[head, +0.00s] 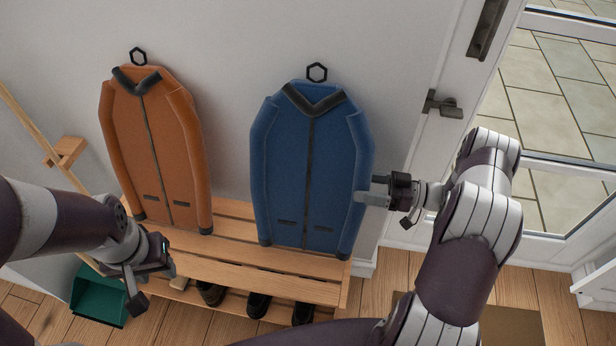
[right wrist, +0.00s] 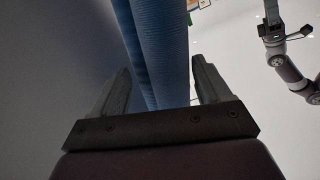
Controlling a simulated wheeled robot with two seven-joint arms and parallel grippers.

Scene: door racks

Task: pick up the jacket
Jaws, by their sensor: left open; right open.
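A blue jacket (head: 290,160) with a dark collar rests upright against the wall, its lower edge at the wooden bench. An orange jacket (head: 160,150) of the same shape is to its left. My right gripper (head: 371,189) is open at the right sleeve of the blue jacket. In the right wrist view the blue sleeve (right wrist: 160,45) runs between the two spread fingers; I cannot tell whether they touch it. My left gripper (head: 150,276) is open and empty, low at the left in front of the bench.
The slatted bench (head: 250,275) has dark shoes (head: 258,304) under it. A green dustpan (head: 97,295) and a wooden handle (head: 45,140) are at the left. Dark hooks (head: 317,72) are on the wall above the jackets. A white door with a handle (head: 442,104) and glass stands at the right.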

